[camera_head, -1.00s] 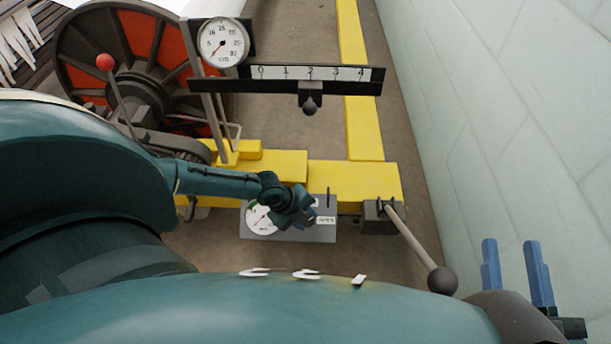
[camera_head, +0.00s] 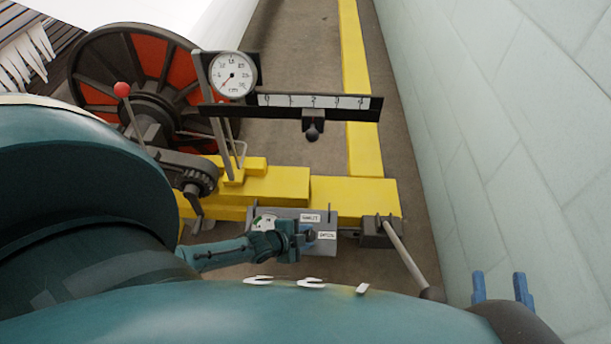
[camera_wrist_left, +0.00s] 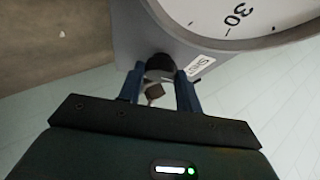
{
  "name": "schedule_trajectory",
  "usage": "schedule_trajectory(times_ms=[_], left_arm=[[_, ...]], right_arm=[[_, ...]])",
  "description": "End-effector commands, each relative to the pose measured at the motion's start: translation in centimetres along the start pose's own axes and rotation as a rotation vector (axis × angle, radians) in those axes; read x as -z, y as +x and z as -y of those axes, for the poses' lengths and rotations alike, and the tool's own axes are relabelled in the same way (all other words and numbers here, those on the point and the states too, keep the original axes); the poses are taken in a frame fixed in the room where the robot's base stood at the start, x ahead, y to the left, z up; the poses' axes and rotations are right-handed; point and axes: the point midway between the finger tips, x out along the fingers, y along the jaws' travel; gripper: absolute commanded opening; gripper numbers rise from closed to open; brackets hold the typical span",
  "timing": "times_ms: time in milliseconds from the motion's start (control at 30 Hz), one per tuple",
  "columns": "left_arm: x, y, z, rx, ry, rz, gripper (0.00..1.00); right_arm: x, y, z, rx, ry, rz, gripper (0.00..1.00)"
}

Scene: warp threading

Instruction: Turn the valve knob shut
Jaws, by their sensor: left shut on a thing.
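The valve knob (camera_wrist_left: 160,63) is a small dark knob on the front of a grey box (camera_head: 320,247). The box carries a round white gauge and small white labels. In the left wrist view the knob sits between the blue fingertips of my left gripper (camera_wrist_left: 160,82), which is shut on it. A label starting "SHU" (camera_wrist_left: 200,66) is beside the knob. In the head view my left gripper (camera_head: 303,237) is at the box front and hides most of the knob. My right gripper (camera_head: 501,287) is at lower right, its blue fingers apart and empty.
Yellow beams (camera_head: 350,192) run behind the box. A lever (camera_head: 405,255) juts out to its right. A numbered scale bar (camera_head: 310,106), a dial gauge (camera_head: 233,75) and a red-and-black wheel (camera_head: 150,70) stand behind. A pale wall (camera_head: 500,130) closes the right side.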

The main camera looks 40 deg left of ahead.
Motion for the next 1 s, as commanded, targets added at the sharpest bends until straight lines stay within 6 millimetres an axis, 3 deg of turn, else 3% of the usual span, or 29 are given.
schedule_trajectory(times_ms=[800,833,1000], left_arm=[[-0.15,0.02,-0.20,0.063,-0.096,0.003,0.12],[-0.15,0.02,-0.20,0.063,-0.096,0.003,0.37],[-0.09,0.02,-0.17,0.063,-0.095,0.002,0.51]], right_arm=[[-0.18,-0.10,-0.03,-0.004,-0.008,0.010,0.36],[-0.16,-0.10,-0.04,-0.004,-0.008,0.009,0.36],[-0.07,-0.06,-0.08,-0.004,-0.009,0.008,0.36]])
